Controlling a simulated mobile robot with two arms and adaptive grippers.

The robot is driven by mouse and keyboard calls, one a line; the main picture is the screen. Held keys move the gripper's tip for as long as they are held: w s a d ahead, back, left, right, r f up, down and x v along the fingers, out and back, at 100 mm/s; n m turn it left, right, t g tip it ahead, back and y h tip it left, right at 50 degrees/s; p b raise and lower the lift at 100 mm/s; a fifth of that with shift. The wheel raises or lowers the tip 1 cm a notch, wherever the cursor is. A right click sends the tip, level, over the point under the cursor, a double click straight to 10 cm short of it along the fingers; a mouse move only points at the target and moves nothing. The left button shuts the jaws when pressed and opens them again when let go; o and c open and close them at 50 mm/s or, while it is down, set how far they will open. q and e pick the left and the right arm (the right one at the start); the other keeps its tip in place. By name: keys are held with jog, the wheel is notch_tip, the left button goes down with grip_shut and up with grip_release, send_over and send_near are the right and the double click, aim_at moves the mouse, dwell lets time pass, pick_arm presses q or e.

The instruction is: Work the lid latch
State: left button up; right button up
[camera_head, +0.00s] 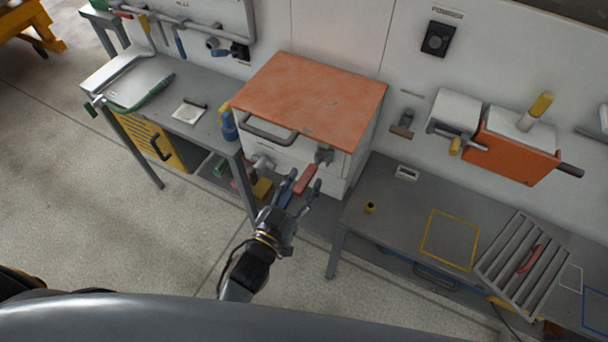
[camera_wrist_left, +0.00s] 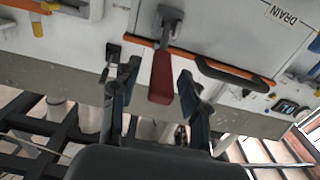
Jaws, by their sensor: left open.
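A white box with an orange lid (camera_head: 312,95) stands between the benches; the lid lies shut on it. On its front is a grey latch (camera_head: 323,155) with a red lever (camera_head: 306,178). My left gripper (camera_head: 302,184) is open in front of the box, its fingers around the lever's place in this view. In the left wrist view the red lever (camera_wrist_left: 161,80) shows between the two open fingers of my left gripper (camera_wrist_left: 158,72), with visible gaps on both sides. It seems not gripped. My right gripper is not in view.
A dark bar handle (camera_head: 266,132) juts from the lid's front edge, left of the latch. A slatted grey rack (camera_head: 522,264) lies on the right bench. A second orange-fronted unit (camera_head: 513,155) is on the wall. A label reading DRAIN (camera_wrist_left: 283,14) is on the panel.

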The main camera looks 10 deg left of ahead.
pick_arm(q)
jog(key=shift+w+d, duration=0.2)
jog(key=shift+w, duration=0.35)
grip_shut()
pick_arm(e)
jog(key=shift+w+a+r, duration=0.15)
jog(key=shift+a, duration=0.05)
pick_arm(q)
jog(key=shift+f+b, duration=0.3)
jog(key=shift+b, duration=0.15)
notch_tip(320, 180, down, 6)
jog(key=t+h+b, duration=0.2)
jog(key=t+b, duration=0.4)
jog(key=b, duration=1.4)
jog(key=shift+s+t+b, duration=0.15)
jog(key=shift+t+b, duration=0.15)
jog(key=shift+b, duration=0.05)
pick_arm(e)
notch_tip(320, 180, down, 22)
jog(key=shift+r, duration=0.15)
pick_arm(q)
jog(key=shift+a, duration=0.1)
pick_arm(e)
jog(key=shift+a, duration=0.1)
